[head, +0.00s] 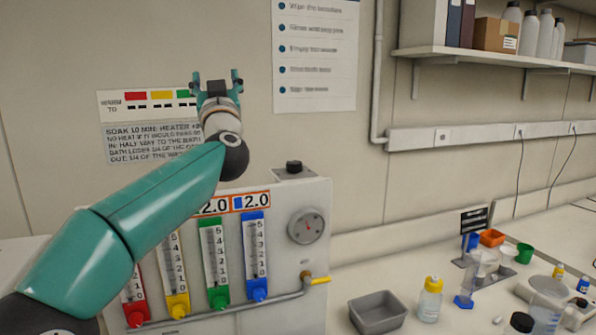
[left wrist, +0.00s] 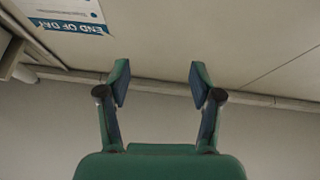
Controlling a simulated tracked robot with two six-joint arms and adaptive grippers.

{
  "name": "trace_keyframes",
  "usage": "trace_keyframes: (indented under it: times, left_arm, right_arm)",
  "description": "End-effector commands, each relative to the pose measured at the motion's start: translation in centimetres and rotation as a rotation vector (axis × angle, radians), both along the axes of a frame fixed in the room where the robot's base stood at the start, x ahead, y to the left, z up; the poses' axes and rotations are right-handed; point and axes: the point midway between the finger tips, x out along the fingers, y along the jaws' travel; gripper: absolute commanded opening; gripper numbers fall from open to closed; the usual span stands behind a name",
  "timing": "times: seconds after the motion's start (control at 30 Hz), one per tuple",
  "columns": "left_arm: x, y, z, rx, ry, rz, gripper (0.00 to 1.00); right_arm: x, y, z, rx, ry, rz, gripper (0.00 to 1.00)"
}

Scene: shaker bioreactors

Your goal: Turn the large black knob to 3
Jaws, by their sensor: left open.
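A black knob (head: 294,167) sits on a small grey plate on top of the white panel unit (head: 316,235), right of my left arm. I cannot read any marks around it, and my arm may hide other parts of the unit. My left gripper (head: 216,80) is raised in front of the wall, above and left of the knob and apart from it. In the left wrist view its two fingers (left wrist: 157,84) are spread with nothing between them. My right gripper is not in view.
The unit carries coloured flow tubes, a round gauge (head: 308,226) and a yellow-handled valve (head: 315,281). A grey bin (head: 378,312), a yellow-capped bottle (head: 430,300) and other labware stand on the bench to the right. A loaded shelf (head: 480,54) hangs at upper right.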

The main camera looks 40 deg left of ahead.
Motion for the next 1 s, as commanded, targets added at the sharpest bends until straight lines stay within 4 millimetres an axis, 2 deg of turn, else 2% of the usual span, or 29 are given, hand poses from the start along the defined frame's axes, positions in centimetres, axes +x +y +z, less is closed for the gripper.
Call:
trace_keyframes:
  times: [0.03, 0.13, 0.23, 0.27, 0.33, 0.4, 0.43, 0.5, 0.6, 0.7, 0.83, 1.0]
  left_arm:
    - [0.2, -0.2, -1.9, -0.051, -0.018, 0.065, 0.65]
    - [-0.1, -1.0, -5.9, -0.17, -0.017, 0.208, 0.65]
    - [0.3, -3.4, -10.6, -0.298, 0.033, 0.32, 0.65]
    - [0.6, -4.5, -12.1, -0.335, 0.056, 0.344, 0.65]
    - [1.7, -8.2, -15.7, -0.417, 0.123, 0.374, 0.65]
    - [3.3, -12.2, -18.3, -0.471, 0.175, 0.351, 0.65]
    - [4.1, -13.8, -19.0, -0.479, 0.192, 0.323, 0.65]
    - [6.0, -17.4, -19.8, -0.475, 0.224, 0.247, 0.65]
    - [7.4, -21.2, -19.9, -0.454, 0.238, 0.171, 0.65]
    - [7.8, -23.1, -19.6, -0.446, 0.239, 0.132, 0.65]
    - [8.1, -23.0, -19.3, -0.445, 0.236, 0.122, 0.65]
    - [8.9, -20.8, -19.2, -0.445, 0.236, 0.124, 0.65]
  right_arm:
    - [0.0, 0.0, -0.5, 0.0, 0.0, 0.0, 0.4]
    - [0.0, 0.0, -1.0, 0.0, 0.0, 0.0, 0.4]
    - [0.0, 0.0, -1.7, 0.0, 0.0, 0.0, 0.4]
    - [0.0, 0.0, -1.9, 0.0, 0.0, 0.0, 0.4]
    - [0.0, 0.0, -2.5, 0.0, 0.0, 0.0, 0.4]
    - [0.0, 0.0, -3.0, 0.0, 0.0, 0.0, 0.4]
    - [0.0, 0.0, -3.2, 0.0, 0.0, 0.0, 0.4]
    - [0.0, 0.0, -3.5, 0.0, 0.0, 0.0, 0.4]
    - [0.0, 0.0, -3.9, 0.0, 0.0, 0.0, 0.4]
    - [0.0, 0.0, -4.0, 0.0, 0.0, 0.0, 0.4]
    - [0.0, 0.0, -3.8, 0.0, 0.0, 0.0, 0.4]
    - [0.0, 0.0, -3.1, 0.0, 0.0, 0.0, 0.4]
